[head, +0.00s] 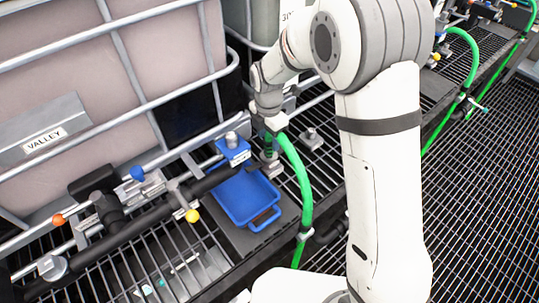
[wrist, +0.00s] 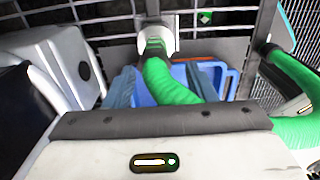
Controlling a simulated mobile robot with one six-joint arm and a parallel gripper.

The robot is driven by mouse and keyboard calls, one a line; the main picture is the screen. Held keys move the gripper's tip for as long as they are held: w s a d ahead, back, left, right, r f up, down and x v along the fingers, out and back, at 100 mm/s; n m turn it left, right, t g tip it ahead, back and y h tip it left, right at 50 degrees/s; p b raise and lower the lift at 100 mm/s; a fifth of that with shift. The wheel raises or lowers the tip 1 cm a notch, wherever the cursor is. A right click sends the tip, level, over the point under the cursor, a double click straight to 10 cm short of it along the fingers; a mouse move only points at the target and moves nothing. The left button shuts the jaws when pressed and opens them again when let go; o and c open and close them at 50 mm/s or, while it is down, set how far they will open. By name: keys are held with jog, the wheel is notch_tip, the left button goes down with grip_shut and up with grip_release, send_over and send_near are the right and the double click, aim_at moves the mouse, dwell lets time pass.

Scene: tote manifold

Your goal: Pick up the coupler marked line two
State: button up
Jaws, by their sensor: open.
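A green hose (head: 303,190) arches up from the grating to just below my gripper (head: 271,124) in the head view. In the wrist view the green hose (wrist: 172,82) runs to a pale coupler end (wrist: 158,40) at the top middle. My gripper is open, pointing down at the hose's upper end, close to it. Whether the fingers touch the hose or coupler is hidden. A short green upright piece (head: 268,146) stands beneath the gripper on a grey base. I cannot read any line two marking.
A blue tray (head: 235,209) lies left of the hose, with a blue valve block (head: 233,150) behind it. A caged tank labelled VALLEY (head: 45,141) and a black pipe with coloured knobs fill the left. Open grating (head: 480,190) lies right.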

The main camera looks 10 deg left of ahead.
aim_at(269, 140)
jog(key=f, duration=0.3)
jog(key=shift+w+f+p, duration=0.3)
jog(key=shift+w+p, duration=0.05)
jog(key=shift+w, duration=0.05)
jog(key=shift+f, duration=0.5)
jog(key=shift+c, duration=0.5)
grip_shut()
